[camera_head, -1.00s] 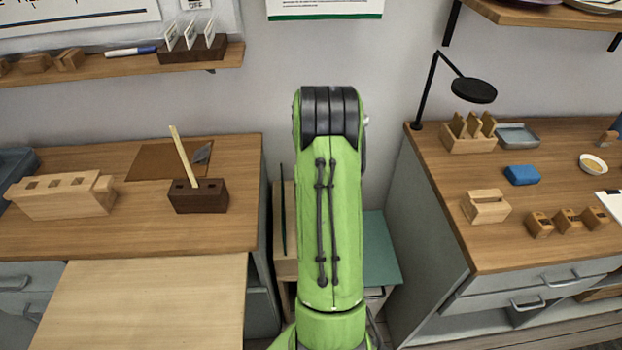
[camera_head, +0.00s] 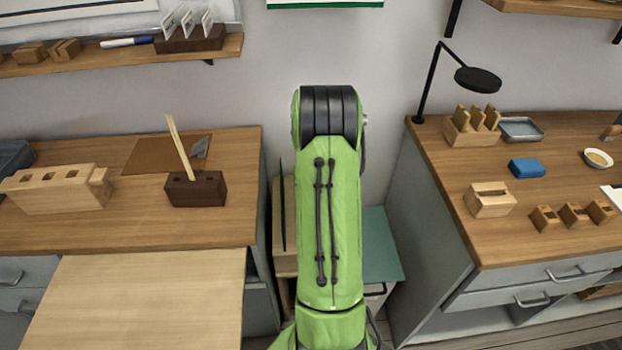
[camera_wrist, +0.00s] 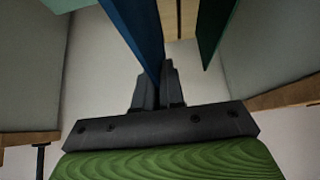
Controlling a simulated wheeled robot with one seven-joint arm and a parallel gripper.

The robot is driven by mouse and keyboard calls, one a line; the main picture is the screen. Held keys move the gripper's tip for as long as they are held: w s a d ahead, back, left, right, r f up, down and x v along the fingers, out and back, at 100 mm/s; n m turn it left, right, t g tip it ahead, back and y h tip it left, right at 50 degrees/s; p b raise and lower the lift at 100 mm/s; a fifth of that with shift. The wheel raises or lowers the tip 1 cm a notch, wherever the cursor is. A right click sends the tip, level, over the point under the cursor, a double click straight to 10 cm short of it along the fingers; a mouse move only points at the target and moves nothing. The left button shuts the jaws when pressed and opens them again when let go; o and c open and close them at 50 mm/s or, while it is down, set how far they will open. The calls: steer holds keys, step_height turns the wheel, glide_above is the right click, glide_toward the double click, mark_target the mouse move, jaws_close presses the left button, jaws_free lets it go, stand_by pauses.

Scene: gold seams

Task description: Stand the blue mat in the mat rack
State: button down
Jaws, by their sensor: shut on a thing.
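In the wrist view my gripper (camera_wrist: 158,88) is shut on the blue mat (camera_wrist: 140,30), a thin sheet seen nearly edge-on that runs up out of the picture. The mat rack (camera_wrist: 185,18), of pale wood, shows beyond it at the top. A dark green mat (camera_wrist: 213,30) is right of the blue mat, apart from it. In the head view my green arm hides my gripper and the blue mat. Part of the rack (camera_head: 285,262) shows left of the arm, with the dark green mat (camera_head: 283,205) upright in it, edge-on.
The rack stands in a gap between the left bench (camera_head: 100,235) and the right bench (camera_head: 530,225). A low teal-topped unit (camera_head: 380,250) is right of my arm. A pale board (camera_head: 135,300) lies in front at the left. A black lamp (camera_head: 478,80) stands on the right bench.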

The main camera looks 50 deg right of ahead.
step_height(320, 180, down, 8)
steer(key=b, duration=0.7)
steer(key=shift+r, duration=0.25)
stand_by(1.8)
steer(key=c, duration=1.2)
jaws_free()
steer(key=shift+o, duration=0.2)
steer(key=shift+s+a+r, duration=0.1)
steer(key=shift+p+v, duration=2)
steer(key=shift+v, duration=2.45)
